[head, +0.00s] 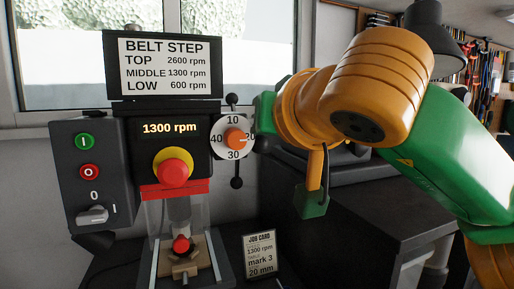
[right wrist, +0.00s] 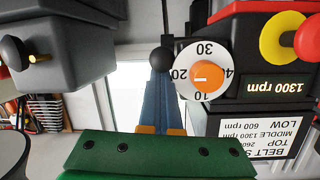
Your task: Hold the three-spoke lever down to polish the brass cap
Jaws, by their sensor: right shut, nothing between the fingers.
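The three-spoke lever shows in the head view as a black knob above the dial and a lower black knob (head: 237,182) beneath it. My green right gripper covers the area right of the dial, and its fingertips are hidden there. In the right wrist view the blue right gripper (right wrist: 160,82) is shut and empty, its tips close to a black knob (right wrist: 162,60); I cannot tell whether they touch. A red tool (head: 181,244) sits above a brass-coloured piece (head: 185,268) low on the machine; I cannot tell if that is the cap. My left gripper is out of view.
The dial (head: 234,138) is beside the 1300 rpm display (head: 169,128). A red stop button (head: 173,173) is above a clear guard (head: 155,215). The switch box (head: 84,175) stands left, a job card (head: 260,254) right. In the wrist view a grey machine (right wrist: 70,50) is at upper left.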

